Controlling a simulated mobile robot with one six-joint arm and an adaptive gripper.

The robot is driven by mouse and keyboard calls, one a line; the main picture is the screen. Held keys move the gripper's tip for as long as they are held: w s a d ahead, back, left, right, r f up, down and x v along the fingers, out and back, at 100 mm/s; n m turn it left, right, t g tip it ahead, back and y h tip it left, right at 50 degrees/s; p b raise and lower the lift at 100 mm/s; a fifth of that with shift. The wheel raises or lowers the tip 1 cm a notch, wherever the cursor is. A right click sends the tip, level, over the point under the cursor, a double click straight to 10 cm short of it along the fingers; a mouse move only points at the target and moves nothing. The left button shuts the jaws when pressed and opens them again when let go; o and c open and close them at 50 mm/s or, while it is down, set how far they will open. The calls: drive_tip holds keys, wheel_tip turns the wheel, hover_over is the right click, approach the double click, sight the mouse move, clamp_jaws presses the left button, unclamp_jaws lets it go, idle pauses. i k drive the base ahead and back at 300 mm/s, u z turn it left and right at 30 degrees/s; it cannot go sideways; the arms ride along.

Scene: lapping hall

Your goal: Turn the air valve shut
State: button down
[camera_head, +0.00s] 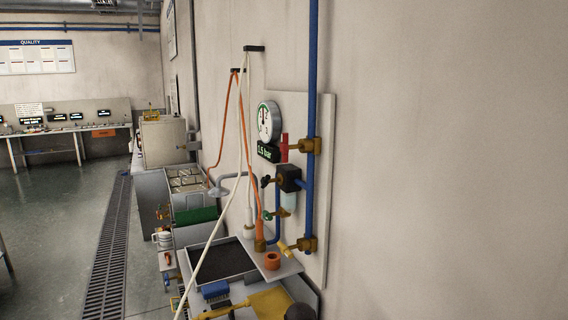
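A blue pipe (313,60) runs down a pale panel (325,110) on the right wall. A brass valve (307,146) with a red handle (284,147) sits high on it; the handle looks upright. Lower down is a brass valve (307,244) with a yellow handle (286,249). Between them are a black block (289,178) with a dark knob (266,181), and a small brass valve with a green handle (268,215). No label shows which one is the air valve. A round gauge (268,122) has a display (268,153) reading about 1.5 bar. My gripper is not in view.
Orange (240,120) and white (215,230) hoses hang left of the panel. Below stands a bench with a dark tray (222,262), an orange ring (272,261), a blue brush-like item (215,290) and a yellow item (262,304). Open floor (60,220) lies at left.

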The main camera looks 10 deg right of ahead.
sight(285, 147)
drive_tip(key=u, duration=0.4)
drive_tip(key=k, duration=1.35)
drive_tip(key=z, duration=0.25)
drive_tip(key=i, duration=1)
drive_tip(key=z, duration=0.05)
